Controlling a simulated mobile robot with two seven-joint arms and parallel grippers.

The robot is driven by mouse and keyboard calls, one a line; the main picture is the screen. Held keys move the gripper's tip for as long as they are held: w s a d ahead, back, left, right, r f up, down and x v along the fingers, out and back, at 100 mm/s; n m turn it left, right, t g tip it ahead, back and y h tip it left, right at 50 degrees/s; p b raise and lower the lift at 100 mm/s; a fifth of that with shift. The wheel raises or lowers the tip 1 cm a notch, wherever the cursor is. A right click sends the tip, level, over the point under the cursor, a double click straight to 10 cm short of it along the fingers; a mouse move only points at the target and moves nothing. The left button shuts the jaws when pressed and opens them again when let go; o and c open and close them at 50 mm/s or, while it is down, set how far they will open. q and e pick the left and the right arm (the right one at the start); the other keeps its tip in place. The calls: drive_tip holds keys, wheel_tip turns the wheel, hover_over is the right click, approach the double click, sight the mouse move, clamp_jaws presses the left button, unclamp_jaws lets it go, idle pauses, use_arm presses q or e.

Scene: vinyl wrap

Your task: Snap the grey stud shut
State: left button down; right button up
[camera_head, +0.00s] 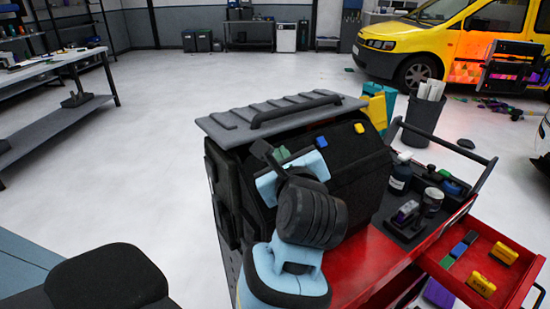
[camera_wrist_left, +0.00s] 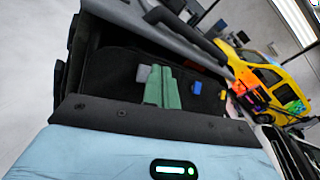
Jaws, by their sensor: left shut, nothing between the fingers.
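A black case (camera_head: 345,180) with a ridged grey lid (camera_head: 285,110) stands on a red cart. The grey stud (camera_wrist_left: 143,73) shows in the left wrist view on the case's black face, but I cannot tell whether it is snapped shut. A blue stud (camera_head: 321,142) and a yellow stud (camera_head: 359,128) sit farther right. My left gripper (camera_head: 262,151) is shut and empty. Its fingertips (camera_wrist_left: 163,77) appear just right of the grey stud; contact is unclear. My right gripper is out of view.
Right of the case, a dark tray (camera_head: 408,232) holds bottles and small tools. An open red drawer (camera_head: 515,285) holds yellow and blue blocks. A grey bin with rolls (camera_head: 426,115) stands behind the cart. The floor left of the case is clear.

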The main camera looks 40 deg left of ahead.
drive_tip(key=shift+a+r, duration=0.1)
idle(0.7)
use_arm(q)
drive_tip(key=shift+f, duration=0.2)
drive_tip(key=shift+w+a+f, duration=0.1)
drive_tip(key=shift+a+f, duration=0.1)
drive_tip(key=shift+a, duration=0.05)
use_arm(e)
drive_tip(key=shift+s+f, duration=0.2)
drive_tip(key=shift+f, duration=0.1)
use_arm(q)
drive_tip(key=shift+w+a+f+b, duration=0.1)
drive_tip(key=shift+a+f+b, duration=0.2)
drive_tip(key=shift+f+b, duration=0.1)
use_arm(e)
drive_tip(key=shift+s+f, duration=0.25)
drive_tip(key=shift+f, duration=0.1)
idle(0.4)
use_arm(q)
drive_tip(key=shift+r, duration=0.1)
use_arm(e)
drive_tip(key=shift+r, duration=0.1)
use_arm(q)
drive_tip(key=shift+s+d+r+p, duration=0.2)
drive_tip(key=shift+d+r+p, duration=0.2)
drive_tip(key=shift+d+r, duration=0.25)
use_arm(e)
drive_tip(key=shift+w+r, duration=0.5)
